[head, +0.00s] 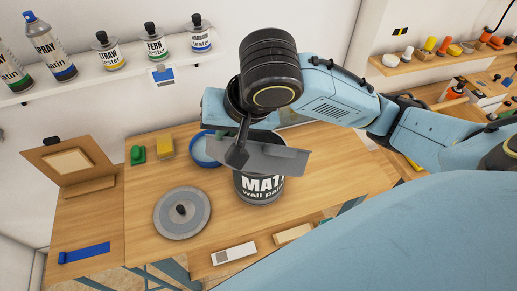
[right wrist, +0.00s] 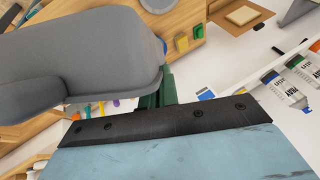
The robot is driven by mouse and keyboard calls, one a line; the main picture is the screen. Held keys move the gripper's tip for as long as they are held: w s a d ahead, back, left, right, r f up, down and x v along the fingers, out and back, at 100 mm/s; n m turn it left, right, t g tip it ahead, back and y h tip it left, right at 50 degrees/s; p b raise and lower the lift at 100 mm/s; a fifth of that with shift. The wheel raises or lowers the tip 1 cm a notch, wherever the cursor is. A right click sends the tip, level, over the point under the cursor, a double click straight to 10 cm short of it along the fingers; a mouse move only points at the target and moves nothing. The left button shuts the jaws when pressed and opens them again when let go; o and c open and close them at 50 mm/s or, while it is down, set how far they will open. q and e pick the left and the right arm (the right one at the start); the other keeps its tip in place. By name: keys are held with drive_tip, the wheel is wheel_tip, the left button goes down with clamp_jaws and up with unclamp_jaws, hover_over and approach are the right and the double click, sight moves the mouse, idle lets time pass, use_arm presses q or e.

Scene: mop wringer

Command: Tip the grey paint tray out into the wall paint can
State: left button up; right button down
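The grey paint tray (head: 275,160) is in my right gripper (head: 238,152), over the mouth of the wall paint can (head: 258,187) in the head view. The tray looks tilted, with a side toward the camera. It hides most of the can's opening, so I cannot see any paint or whether the tray touches the rim. The can stands upright on the wooden table. In the right wrist view the tray (right wrist: 75,60) fills the upper left, against the gripper's green finger part (right wrist: 167,88). My left gripper is not in view.
The table's front left is mostly clear.

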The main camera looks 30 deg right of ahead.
drive_tip(key=shift+w+d, duration=0.35)
drive_tip(key=shift+d, duration=0.05)
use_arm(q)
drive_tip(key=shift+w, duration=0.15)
use_arm(e)
drive_tip(key=shift+r, duration=0.1)
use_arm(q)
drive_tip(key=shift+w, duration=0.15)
use_arm(e)
drive_tip(key=shift+w+d+r+g+y, duration=0.25)
drive_tip(key=shift+w+d+g+y, duration=0.05)
drive_tip(key=shift+w+g, duration=0.1)
drive_tip(key=shift+r, duration=0.1)
